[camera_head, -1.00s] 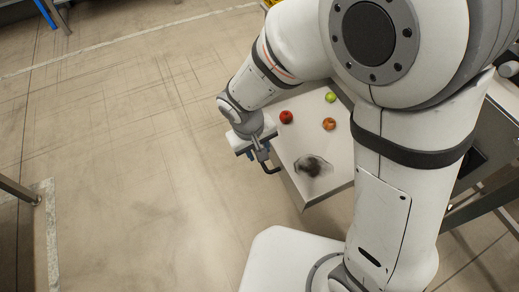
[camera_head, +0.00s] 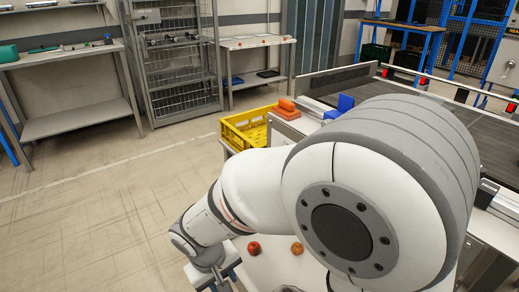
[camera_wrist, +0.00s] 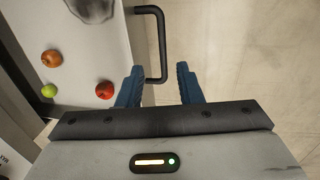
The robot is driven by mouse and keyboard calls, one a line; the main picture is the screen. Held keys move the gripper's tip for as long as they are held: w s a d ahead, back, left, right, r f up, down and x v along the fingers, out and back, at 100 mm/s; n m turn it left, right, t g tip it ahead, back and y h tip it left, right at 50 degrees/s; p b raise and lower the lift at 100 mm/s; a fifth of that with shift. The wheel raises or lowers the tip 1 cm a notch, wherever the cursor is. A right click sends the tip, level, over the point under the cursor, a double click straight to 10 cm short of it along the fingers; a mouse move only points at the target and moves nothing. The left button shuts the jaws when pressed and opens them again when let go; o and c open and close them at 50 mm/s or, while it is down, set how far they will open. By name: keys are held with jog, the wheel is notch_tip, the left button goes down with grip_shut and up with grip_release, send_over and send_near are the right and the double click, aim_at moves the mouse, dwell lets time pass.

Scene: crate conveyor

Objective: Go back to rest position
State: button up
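My gripper (camera_wrist: 159,68) is open, with its two blue fingers apart in the wrist view. A black handle (camera_wrist: 161,30) on the edge of a white drawer-like surface (camera_wrist: 115,40) shows just ahead of and between the fingertips; I cannot tell whether they touch it. In the head view my gripper (camera_head: 222,281) is at the bottom edge, partly cut off, left of the white surface (camera_head: 262,272). My arm is stretched out to the left and low, hiding much of the surface.
A red apple (camera_head: 253,247), an orange-red fruit (camera_head: 297,248) and a green fruit (camera_wrist: 49,91) lie on the white surface. A yellow crate (camera_head: 232,134) stands behind, beside a conveyor (camera_head: 465,115). Shelves (camera_head: 70,58) line the back. The floor at left is clear.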

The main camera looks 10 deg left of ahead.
jog(key=w+d+r+m+y+p, duration=0.1)
jog(key=w+d+r+m+p, duration=0.1)
jog(key=d+r+p, duration=0.75)
jog(key=w+d+r+m+p, duration=0.15)
jog(key=d+r+p, duration=0.4)
jog(key=r, duration=0.75)
jog(key=s+d+r+m+p, duration=0.2)
jog(key=d+r+p, duration=0.3)
jog(key=r, duration=0.3)
jog(key=s+d+r+m+t+p, duration=0.1)
jog(key=s+d+r+m+p, duration=0.1)
jog(key=d+r+p, duration=0.3)
notch_tip(320, 180, up, 3)
jog(key=s+d, duration=0.1)
jog(key=d, duration=0.1)
jog(key=shift+s+d+f+m+y, duration=0.15)
jog(key=shift+s+d+m+y, duration=0.15)
jog(key=shift+s+d+m, duration=0.05)
